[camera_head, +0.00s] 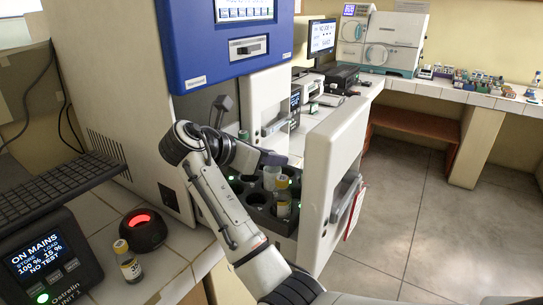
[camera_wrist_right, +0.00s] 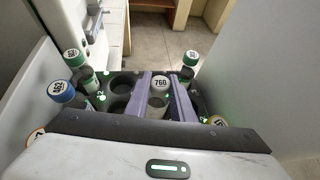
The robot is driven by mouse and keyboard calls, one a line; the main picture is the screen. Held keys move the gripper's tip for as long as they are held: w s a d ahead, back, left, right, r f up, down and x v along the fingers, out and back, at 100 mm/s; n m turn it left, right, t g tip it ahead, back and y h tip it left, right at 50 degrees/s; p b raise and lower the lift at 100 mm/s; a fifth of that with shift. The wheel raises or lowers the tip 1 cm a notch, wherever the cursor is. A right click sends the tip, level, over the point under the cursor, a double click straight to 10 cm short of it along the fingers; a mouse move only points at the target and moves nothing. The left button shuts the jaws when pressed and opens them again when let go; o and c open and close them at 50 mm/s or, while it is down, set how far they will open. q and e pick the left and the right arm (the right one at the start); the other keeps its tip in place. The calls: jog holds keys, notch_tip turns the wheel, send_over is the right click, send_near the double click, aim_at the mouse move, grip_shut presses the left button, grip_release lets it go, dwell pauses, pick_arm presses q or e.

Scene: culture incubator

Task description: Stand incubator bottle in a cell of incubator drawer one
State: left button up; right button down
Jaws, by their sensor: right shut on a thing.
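Incubator drawer one (camera_head: 334,145) is pulled out and holds a black rack of round cells. My right gripper (camera_head: 273,160) reaches down over the rack. In the right wrist view its two purple fingers (camera_wrist_right: 161,90) are shut on the incubator bottle (camera_wrist_right: 160,83), which has a white cap marked 760. The bottle looks upright among the cells. In the head view a pale bottle (camera_head: 270,178) shows just under the gripper. The bottle's base is hidden, so I cannot tell whether it rests on the cell floor. My left gripper is out of view.
A yellow-capped bottle (camera_head: 282,195) stands near the drawer front. Empty cells (camera_wrist_right: 119,84) lie left of the fingers. Another bottle (camera_head: 129,263) stands on the counter.

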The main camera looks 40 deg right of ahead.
jog(key=c, duration=1.5)
grip_release()
jog(key=shift+d, duration=0.1)
jog(key=shift+c, duration=0.2)
jog(key=shift+r, duration=0.25)
jog(key=v, duration=0.7)
jog(key=shift+a, duration=0.3)
